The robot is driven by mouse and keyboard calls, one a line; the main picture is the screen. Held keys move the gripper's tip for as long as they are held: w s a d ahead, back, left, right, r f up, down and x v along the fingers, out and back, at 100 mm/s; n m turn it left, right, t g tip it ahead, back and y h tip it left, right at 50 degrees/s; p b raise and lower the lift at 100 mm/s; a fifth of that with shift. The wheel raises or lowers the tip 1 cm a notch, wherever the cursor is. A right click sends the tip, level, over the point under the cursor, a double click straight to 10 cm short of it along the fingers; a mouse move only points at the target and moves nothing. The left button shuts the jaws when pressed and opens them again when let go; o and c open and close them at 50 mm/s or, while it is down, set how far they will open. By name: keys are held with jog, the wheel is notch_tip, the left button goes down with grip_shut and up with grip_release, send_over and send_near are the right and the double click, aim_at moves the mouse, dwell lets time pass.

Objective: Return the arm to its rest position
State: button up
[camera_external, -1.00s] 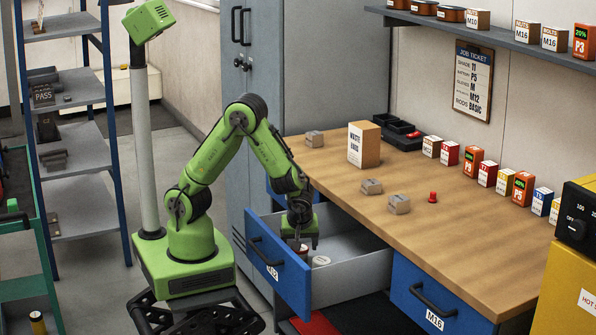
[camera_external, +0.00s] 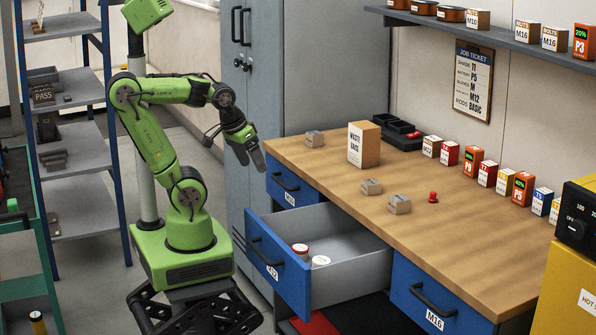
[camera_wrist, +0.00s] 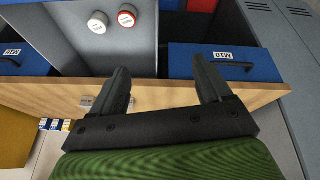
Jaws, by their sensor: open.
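My gripper (camera_external: 245,154) hangs in the air in front of the grey cabinet, left of the workbench, pointing down and a little right. In the wrist view its two dark fingers (camera_wrist: 165,88) are spread apart with nothing between them. The M12 drawer (camera_external: 275,264) below it is pulled open. Two round containers lie in it: one with a red rim (camera_wrist: 127,17) and one with a white top (camera_wrist: 98,23).
The wooden workbench (camera_external: 430,230) holds a Waste Bags box (camera_external: 364,145), grey blocks, a red knob and a row of small boxes. Closed blue drawers (camera_external: 435,300) flank the open one. A metal shelf rack (camera_external: 88,205) and a green cart stand at left.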

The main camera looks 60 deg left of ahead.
jog(key=shift+s+a+r+m+t, duration=0.2)
jog(key=shift+s+r+m+t, duration=0.05)
jog(key=shift+s+m, duration=0.4)
jog(key=shift+s+a+r+m+t, duration=0.2)
jog(key=shift+s+r+m+t, duration=0.05)
jog(key=shift+s+m, duration=0.35)
notch_tip(320, 180, up, 10)
jog(key=p, duration=0.9)
jog(key=shift+f+p, duration=0.15)
jog(key=shift+p, duration=0.15)
jog(key=shift+c, duration=0.2)
